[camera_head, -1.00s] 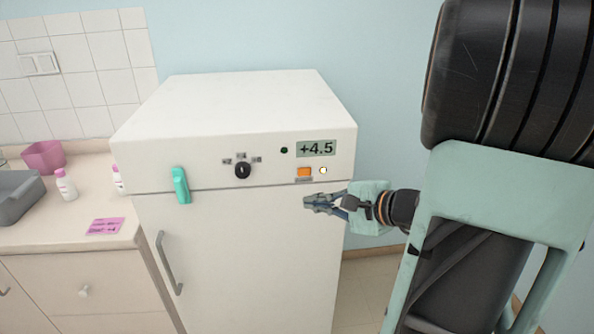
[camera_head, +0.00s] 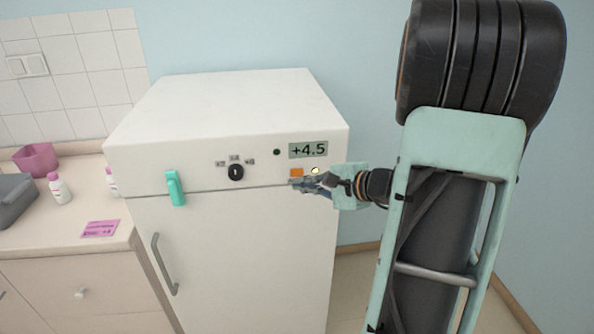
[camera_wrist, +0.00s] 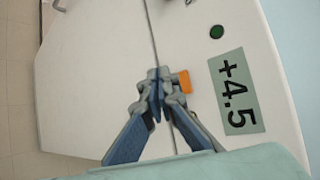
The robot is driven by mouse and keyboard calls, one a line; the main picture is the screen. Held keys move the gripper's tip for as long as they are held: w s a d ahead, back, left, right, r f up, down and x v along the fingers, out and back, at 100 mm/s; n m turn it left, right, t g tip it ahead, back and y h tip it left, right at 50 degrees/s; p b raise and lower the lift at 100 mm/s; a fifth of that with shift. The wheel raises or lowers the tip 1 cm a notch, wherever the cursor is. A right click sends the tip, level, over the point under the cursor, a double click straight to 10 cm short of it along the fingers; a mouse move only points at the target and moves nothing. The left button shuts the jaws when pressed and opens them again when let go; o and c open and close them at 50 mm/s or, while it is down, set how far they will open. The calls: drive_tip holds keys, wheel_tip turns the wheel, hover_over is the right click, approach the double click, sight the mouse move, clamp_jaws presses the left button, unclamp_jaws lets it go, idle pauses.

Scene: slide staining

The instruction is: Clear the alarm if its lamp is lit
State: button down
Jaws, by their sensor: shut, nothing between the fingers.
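The white refrigerator (camera_head: 190,155) has a display (camera_head: 308,150) reading +4.5. Below the display is an orange button (camera_head: 296,172), with a small round lamp (camera_head: 315,170) to its right that looks bright and yellowish. A dark green indicator (camera_head: 276,152) sits left of the display. My gripper (camera_head: 295,184) is shut and empty, its tips just below the button. In the wrist view the gripper (camera_wrist: 157,76) is beside the orange button (camera_wrist: 185,82) and covers part of it. I cannot tell whether it touches the button. The round lamp is hidden there.
A black knob (camera_head: 235,172) and a teal latch (camera_head: 175,188) are on the refrigerator front, above a grey door handle (camera_head: 165,264). A counter (camera_head: 60,227) on the left holds bottles, a pink container (camera_head: 36,160) and a pink note (camera_head: 100,229).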

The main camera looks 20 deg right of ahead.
sight(291, 177)
drive_tip(key=shift+w+d, duration=0.25)
drive_tip(key=shift+w, duration=0.55)
drive_tip(key=shift+w+f+b, duration=0.1)
drive_tip(key=shift+b, duration=0.2)
idle(0.6)
drive_tip(key=shift+w+d, duration=0.1)
drive_tip(key=shift+w, duration=0.2)
drive_tip(key=shift+w+d+b, duration=0.1)
drive_tip(key=shift+w+b, duration=0.25)
drive_tip(key=shift+b, duration=0.2)
idle(0.4)
drive_tip(key=shift+s, duration=0.2)
drive_tip(key=shift+s+a+b, duration=0.2)
drive_tip(key=shift+s+b, duration=0.25)
drive_tip(key=shift+s, duration=0.1)
drive_tip(key=shift+s, duration=0.1)
